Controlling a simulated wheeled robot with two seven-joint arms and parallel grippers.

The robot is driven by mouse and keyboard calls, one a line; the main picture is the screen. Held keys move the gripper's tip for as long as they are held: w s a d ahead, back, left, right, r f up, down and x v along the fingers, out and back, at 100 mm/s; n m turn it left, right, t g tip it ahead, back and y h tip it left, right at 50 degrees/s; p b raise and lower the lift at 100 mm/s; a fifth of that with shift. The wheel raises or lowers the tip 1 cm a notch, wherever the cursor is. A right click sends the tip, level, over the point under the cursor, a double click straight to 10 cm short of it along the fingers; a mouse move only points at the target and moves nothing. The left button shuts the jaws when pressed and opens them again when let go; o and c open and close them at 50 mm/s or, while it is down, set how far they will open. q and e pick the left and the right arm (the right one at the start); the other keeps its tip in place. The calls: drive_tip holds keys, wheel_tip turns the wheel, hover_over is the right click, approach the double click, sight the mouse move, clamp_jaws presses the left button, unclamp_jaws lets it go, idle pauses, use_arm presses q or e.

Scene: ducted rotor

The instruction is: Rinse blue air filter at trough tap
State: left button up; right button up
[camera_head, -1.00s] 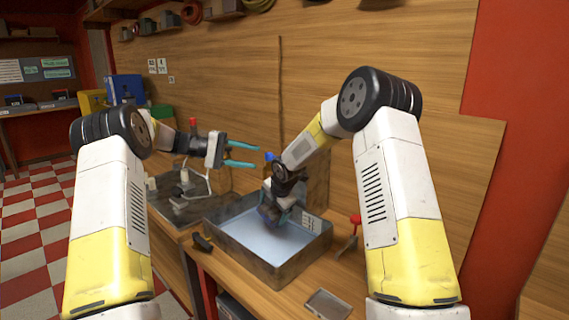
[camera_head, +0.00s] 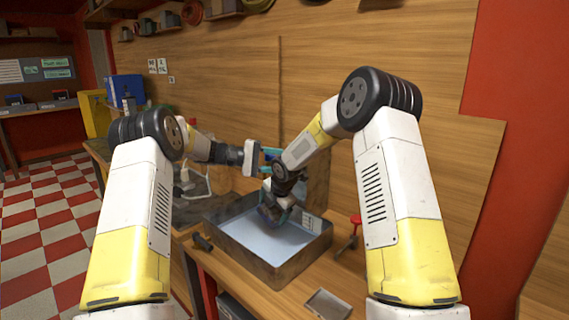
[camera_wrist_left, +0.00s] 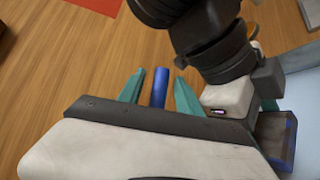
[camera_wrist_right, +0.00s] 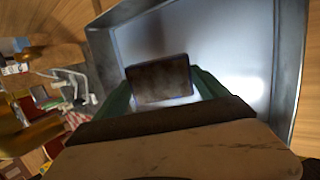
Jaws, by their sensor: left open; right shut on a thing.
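The blue air filter (camera_wrist_right: 158,80) shows a dirty brown face and thin blue rim between the fingers of my right gripper (camera_wrist_right: 160,88). In the head view, my right gripper (camera_head: 276,210) holds the filter (camera_head: 268,213) tilted down inside the trough (camera_head: 262,271). The filter's blue edge also shows in the left wrist view (camera_wrist_left: 275,138). My left gripper (camera_head: 271,155) is open above the trough's back side. In the left wrist view, a blue tap handle (camera_wrist_left: 160,88) stands between its teal fingers (camera_wrist_left: 158,92), with gaps either side. The spout is hidden.
A red-handled tool (camera_head: 352,232) and a flat grey tray (camera_head: 327,303) lie right of and in front of the trough. A small black object (camera_head: 202,242) lies at its left. The wooden wall (camera_head: 400,40) stands close behind. My right forearm is close to my left gripper.

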use_arm(q)
drive_tip(key=shift+d, duration=0.15)
drive_tip(key=shift+c, duration=0.2)
clamp_jaws()
idle(1.2)
